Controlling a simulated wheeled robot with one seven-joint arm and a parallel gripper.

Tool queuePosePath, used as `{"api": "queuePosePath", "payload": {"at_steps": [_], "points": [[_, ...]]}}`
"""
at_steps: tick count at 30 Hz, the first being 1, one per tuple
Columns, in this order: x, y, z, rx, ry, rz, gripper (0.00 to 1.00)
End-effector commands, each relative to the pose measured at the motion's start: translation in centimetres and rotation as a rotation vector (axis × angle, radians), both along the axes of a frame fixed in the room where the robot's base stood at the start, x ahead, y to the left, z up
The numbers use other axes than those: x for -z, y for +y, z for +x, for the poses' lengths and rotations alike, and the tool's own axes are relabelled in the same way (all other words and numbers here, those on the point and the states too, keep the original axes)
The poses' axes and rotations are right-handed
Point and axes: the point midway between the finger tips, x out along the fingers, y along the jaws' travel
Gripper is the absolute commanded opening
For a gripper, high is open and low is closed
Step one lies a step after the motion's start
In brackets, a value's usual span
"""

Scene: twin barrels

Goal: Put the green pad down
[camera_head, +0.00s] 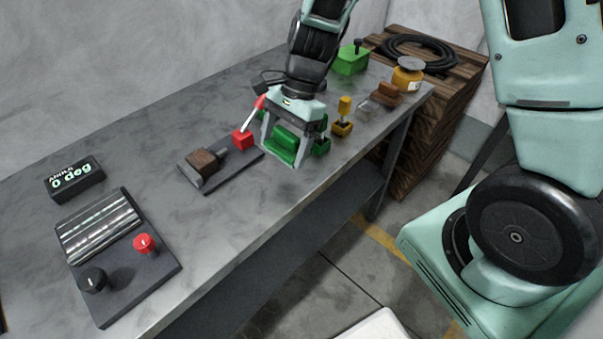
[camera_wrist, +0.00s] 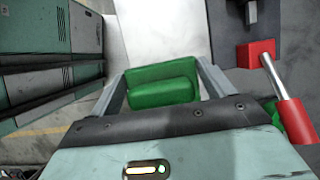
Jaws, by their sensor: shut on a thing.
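The green pad (camera_head: 284,144) is between the two fingers of my gripper (camera_head: 283,146) in the head view, near the front edge of the grey workbench (camera_head: 120,163). My gripper is shut on it from above. In the wrist view the green pad (camera_wrist: 163,86) shows as a block with a raised bar, with a finger of my gripper (camera_wrist: 162,85) on either side. I cannot tell whether its underside touches the bench.
A red block with a lever (camera_head: 242,139) and a dark plate with a brown block (camera_head: 203,160) lie left of my gripper. Other green parts (camera_head: 321,146) and a yellow piece (camera_head: 343,114) stand close on its right.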

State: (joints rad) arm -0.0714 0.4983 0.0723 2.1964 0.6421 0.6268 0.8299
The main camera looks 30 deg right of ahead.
Motion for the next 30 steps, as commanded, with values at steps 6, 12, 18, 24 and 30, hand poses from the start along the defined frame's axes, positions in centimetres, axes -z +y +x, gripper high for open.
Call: {"api": "queuePosePath", "payload": {"at_steps": [6,12,18,24,30], "points": [[3.3,-0.1,0.0,0.002,0.002,0.0,0.52],[5.7,-0.1,-0.1,0.003,0.005,0.0,0.52],[7.8,-0.1,0.0,0.001,0.002,0.0,0.52],[7.8,-0.1,0.0,0.001,-0.001,0.0,0.52],[8.3,-0.1,0.0,0.002,0.0,0.0,0.52]]}}
